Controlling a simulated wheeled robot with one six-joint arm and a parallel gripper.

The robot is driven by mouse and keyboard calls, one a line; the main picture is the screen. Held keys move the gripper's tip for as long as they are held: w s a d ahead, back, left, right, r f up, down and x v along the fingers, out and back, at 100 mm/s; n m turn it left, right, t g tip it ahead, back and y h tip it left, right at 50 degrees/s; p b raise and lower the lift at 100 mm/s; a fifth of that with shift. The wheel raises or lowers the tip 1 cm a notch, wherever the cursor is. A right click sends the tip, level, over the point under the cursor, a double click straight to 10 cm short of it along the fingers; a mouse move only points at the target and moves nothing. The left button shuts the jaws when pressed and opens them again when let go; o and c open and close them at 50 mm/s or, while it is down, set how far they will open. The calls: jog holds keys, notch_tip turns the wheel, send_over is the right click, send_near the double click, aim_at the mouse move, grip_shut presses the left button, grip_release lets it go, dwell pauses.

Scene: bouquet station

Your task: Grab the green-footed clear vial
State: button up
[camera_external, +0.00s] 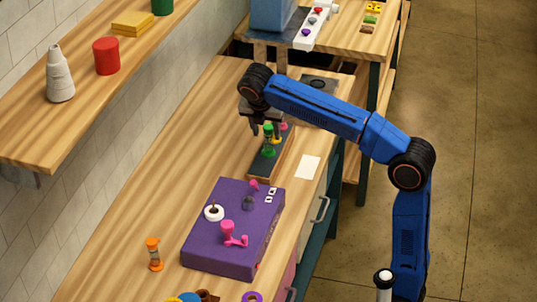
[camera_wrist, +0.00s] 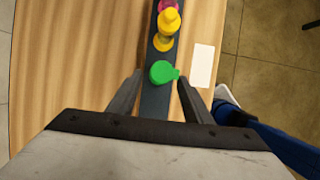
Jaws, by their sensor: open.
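The green-footed vial (camera_external: 268,141) stands upright on a dark-topped wooden rack (camera_external: 257,172). Green shows at its top and foot, with a narrower middle whose clearness is too small to tell. In the wrist view its round green top (camera_wrist: 161,72) lies between the fingertips, closer to the right finger. My gripper (camera_external: 262,129) is open just above and around the vial's upper part, pointing down. It also shows in the wrist view (camera_wrist: 158,77), with its fingers apart on either side of the green top.
A yellow vial (camera_wrist: 167,24) and a pink one (camera_wrist: 168,5) stand in line on the rack. A white card (camera_external: 307,167) lies to the right. A purple box (camera_external: 225,250) with pink fittings is nearer the camera. An orange vial (camera_external: 154,254) stands left of the box.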

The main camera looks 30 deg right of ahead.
aim_at(268, 138)
jog(key=x, duration=0.5)
jog(key=shift+r, duration=0.1)
grip_shut()
